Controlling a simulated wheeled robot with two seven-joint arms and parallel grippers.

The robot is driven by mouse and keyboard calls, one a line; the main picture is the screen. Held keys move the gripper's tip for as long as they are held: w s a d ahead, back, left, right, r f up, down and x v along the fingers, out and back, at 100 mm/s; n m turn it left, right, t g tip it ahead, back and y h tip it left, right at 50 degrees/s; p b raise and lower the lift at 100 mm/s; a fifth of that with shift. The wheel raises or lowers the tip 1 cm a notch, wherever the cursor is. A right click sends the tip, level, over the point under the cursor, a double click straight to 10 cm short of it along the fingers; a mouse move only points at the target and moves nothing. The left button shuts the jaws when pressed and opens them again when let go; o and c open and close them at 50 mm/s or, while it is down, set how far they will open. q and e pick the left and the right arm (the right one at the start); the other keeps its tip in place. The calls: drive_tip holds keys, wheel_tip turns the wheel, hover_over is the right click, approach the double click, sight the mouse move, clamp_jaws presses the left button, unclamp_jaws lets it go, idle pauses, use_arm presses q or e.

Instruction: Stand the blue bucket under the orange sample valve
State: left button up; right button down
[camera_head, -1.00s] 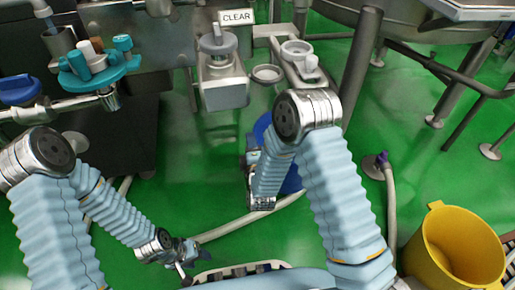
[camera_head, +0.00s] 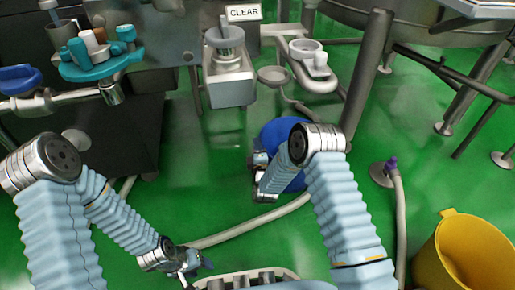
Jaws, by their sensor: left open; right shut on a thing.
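The blue bucket (camera_head: 271,133) is in the middle of the head view, partly hidden behind my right arm. My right gripper (camera_head: 258,161) is shut on it at its left side; the exact grip is mostly hidden by my arm. I cannot tell whether the bucket touches the green floor. My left gripper (camera_head: 192,264) is open and empty, low at the left of centre. I cannot make out a clearly orange sample valve in this view.
A grey valve unit (camera_head: 230,75) stands under the CLEAR sign (camera_head: 243,13). A teal holder (camera_head: 100,64) is at upper left. A yellow bucket (camera_head: 462,255) is at lower right. A pale hose (camera_head: 250,228) crosses the floor; another hose (camera_head: 400,220) runs beside a drain (camera_head: 382,173).

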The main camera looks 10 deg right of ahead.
drive_tip(key=c, duration=1.1)
unclamp_jaws()
drive_tip(key=shift+f, duration=0.1)
